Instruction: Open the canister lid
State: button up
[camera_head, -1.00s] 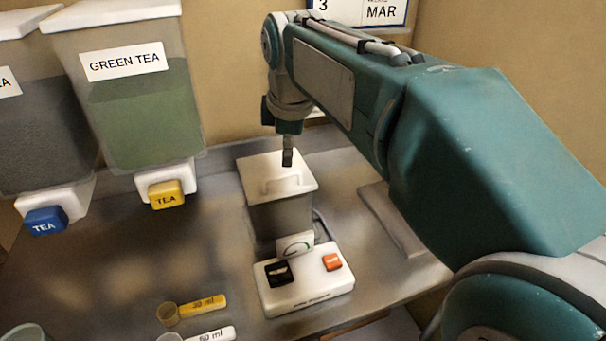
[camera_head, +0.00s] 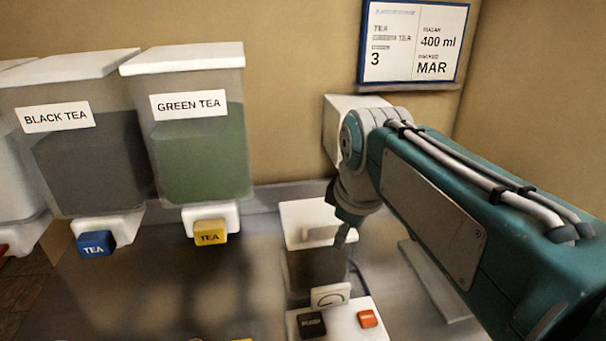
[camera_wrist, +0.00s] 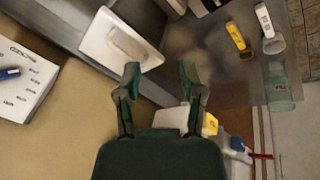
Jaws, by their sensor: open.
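The canister (camera_head: 312,272) is a grey box with a white lid (camera_head: 306,218) and a raised handle on top. It stands behind the white button base, and the lid looks seated on it. In the wrist view the lid (camera_wrist: 108,42) and its handle (camera_wrist: 128,42) show ahead of the left finger. My gripper (camera_head: 343,237) is beside the lid's right side in the head view. In the wrist view my gripper (camera_wrist: 160,74) is open, with nothing between its fingers. I cannot tell whether it touches the lid.
Black tea (camera_head: 80,165) and green tea (camera_head: 200,155) dispensers stand to the left. The button base (camera_head: 340,322) is in front of the canister. A yellow scoop (camera_wrist: 238,38), a white scoop (camera_wrist: 265,22) and a greenish cup (camera_wrist: 280,90) lie on the counter. A board (camera_head: 413,42) hangs behind.

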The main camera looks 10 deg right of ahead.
jog(key=s+f+m+t, duration=0.2)
jog(key=s+f+m, duration=0.75)
jog(key=s, duration=0.25)
notch_tip(320, 180, up, 12)
jog(key=n+g, duration=0.4)
jog(key=n, duration=1.4)
send_over(320, 223)
jog(key=s, duration=0.2)
jog(key=f, duration=0.3)
jog(key=w+f, duration=0.1)
jog(key=f, duration=0.3)
jog(key=w+f, duration=0.1)
jog(key=f, duration=0.2)
jog(key=shift+f, duration=0.35)
grip_shut()
